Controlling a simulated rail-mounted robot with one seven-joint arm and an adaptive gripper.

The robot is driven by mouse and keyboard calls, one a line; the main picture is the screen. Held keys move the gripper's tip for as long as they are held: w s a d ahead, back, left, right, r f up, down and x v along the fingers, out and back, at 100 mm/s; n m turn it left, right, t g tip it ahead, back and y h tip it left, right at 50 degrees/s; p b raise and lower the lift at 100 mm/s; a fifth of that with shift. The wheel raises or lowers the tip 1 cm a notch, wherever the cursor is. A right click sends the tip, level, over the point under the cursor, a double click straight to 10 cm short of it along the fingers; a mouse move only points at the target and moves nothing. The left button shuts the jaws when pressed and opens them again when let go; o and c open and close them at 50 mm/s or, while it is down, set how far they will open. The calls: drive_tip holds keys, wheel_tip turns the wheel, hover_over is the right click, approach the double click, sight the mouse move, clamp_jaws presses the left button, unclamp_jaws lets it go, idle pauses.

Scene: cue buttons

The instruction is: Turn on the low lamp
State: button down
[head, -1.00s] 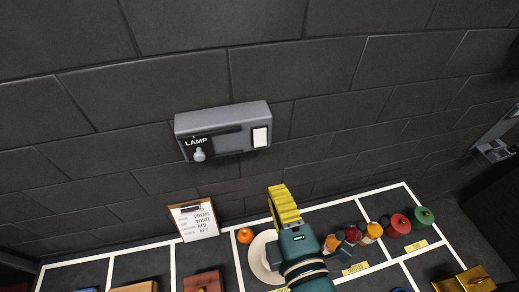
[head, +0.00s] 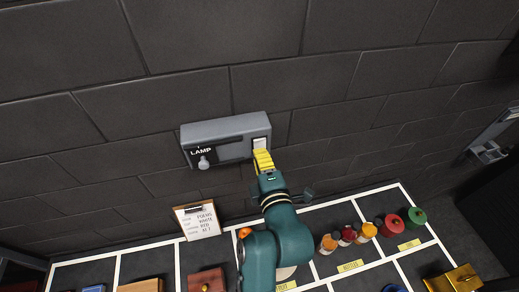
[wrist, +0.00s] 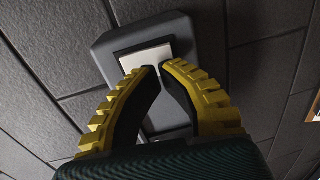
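A grey wall box (head: 222,128) carries a black "LAMP" panel with a small pale bulb (head: 203,162) at its left and a white rocker switch (head: 260,141) at its right. The bulb shows no clear glow. My gripper (head: 261,152) is at the switch's lower edge in the head view, hiding part of it. In the wrist view the two yellow fingers (wrist: 160,68) are nearly together, empty, with a narrow gap, in front of the white switch (wrist: 148,54). I cannot tell whether they touch it.
A clipboard (head: 197,221) leans below the box. Several bottles (head: 348,235) stand on a white-lined shelf at the right. An orange fruit (head: 244,232) sits beside my arm. Wooden boxes (head: 206,281) and a gold box (head: 462,278) lie nearer. The wall around the lamp box is clear.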

drive_tip(key=shift+w+f, duration=0.1)
drive_tip(key=shift+w, duration=0.2)
drive_tip(key=s+d+f+t+b, duration=0.1)
drive_tip(key=s+d+b, duration=0.2)
drive_tip(key=s+b, duration=0.8)
drive_tip(key=shift+s+d+f, duration=0.2)
drive_tip(key=shift+s+f, duration=0.1)
drive_tip(key=shift+s, duration=0.6)
drive_tip(key=shift+a, duration=0.1)
